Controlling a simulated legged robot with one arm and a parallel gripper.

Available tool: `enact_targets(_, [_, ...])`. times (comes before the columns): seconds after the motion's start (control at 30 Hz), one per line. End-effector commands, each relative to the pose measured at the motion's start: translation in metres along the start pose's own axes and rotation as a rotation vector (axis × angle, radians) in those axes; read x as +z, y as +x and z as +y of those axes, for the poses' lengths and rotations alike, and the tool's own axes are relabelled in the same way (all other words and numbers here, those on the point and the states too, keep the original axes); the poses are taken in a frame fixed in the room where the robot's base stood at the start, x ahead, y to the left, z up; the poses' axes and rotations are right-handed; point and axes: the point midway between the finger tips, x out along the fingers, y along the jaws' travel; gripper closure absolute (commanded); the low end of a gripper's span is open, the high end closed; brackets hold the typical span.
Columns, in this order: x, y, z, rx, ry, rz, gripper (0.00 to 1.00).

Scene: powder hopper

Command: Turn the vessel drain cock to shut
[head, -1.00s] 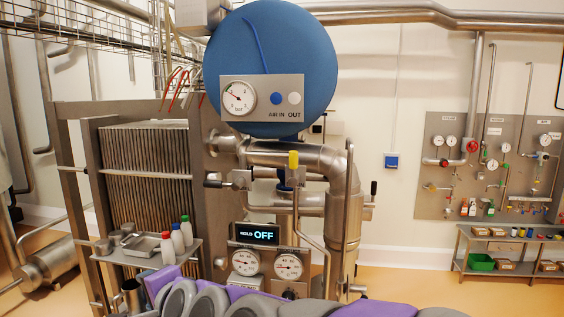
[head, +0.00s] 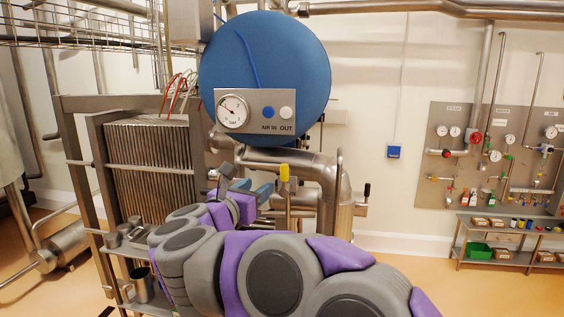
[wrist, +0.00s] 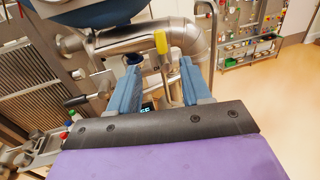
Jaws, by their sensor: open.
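A yellow-handled lever (head: 284,172) stands upright on the steel pipework under the blue vessel (head: 265,65). No label shows which handle is the drain cock. In the wrist view the yellow lever (wrist: 161,44) appears beyond the gap between my two blue fingers, tilted slightly. My gripper (head: 252,189) is open and empty, just left of the yellow lever in the head view. In the wrist view my gripper (wrist: 160,68) points toward the pipes. A black-handled lever (wrist: 76,100) lies left of my fingers there. My arm hides the lower pipework in the head view.
A thick steel pipe elbow (head: 335,175) stands close by the lever. A gauge panel (head: 255,111) is on the vessel. A ribbed plate pack (head: 155,165) is at left, a side shelf with a steel jug (head: 141,285) below. Floor at right is clear before the bench (head: 510,240).

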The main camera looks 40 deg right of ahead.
Motion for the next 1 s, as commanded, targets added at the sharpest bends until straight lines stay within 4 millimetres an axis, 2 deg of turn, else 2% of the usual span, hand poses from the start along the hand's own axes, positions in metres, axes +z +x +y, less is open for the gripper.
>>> enact_targets(0.17, [0.0,0.018,-0.001,-0.004,-0.001,0.0,0.52])
enact_targets(0.8, [0.001,0.134,-0.002,-0.002,-0.003,0.0,0.52])
enact_targets(1.0, [0.001,0.158,0.0,0.001,-0.003,0.0,0.52])
